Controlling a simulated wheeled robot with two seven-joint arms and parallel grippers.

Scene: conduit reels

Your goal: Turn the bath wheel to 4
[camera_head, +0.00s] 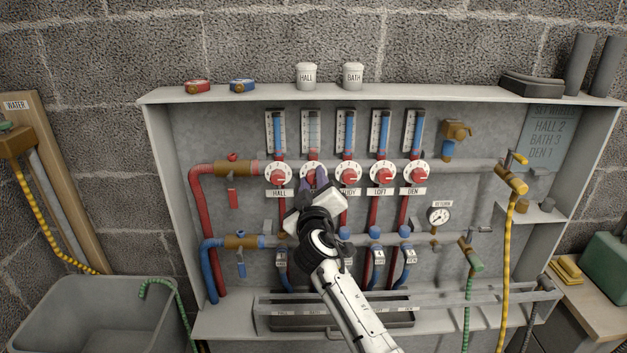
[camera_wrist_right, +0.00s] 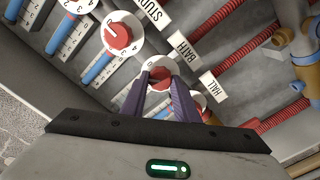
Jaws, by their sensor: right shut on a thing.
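The bath wheel (camera_head: 312,169), a red knob on a white numbered dial, is second from the left in the row of wheels. My right gripper (camera_head: 319,184) reaches up to it and hides its lower part and label. In the right wrist view the bath wheel (camera_wrist_right: 160,74) sits between the two dark fingers of the gripper (camera_wrist_right: 165,88), which is shut on its red knob beside the BATH label (camera_wrist_right: 186,48). The number it points to cannot be read. The flow tube (camera_head: 313,130) above it looks pale, with little blue. My left gripper is not in view.
The hall wheel (camera_head: 278,173) and study wheel (camera_head: 348,173) stand close on either side. Red and blue pipes run below. A rail (camera_head: 470,296) crosses the cabinet's lower front. A sign (camera_head: 550,125) reads hall 2, bath 3, den 1. BATH and HALL caps (camera_head: 353,76) stand on top.

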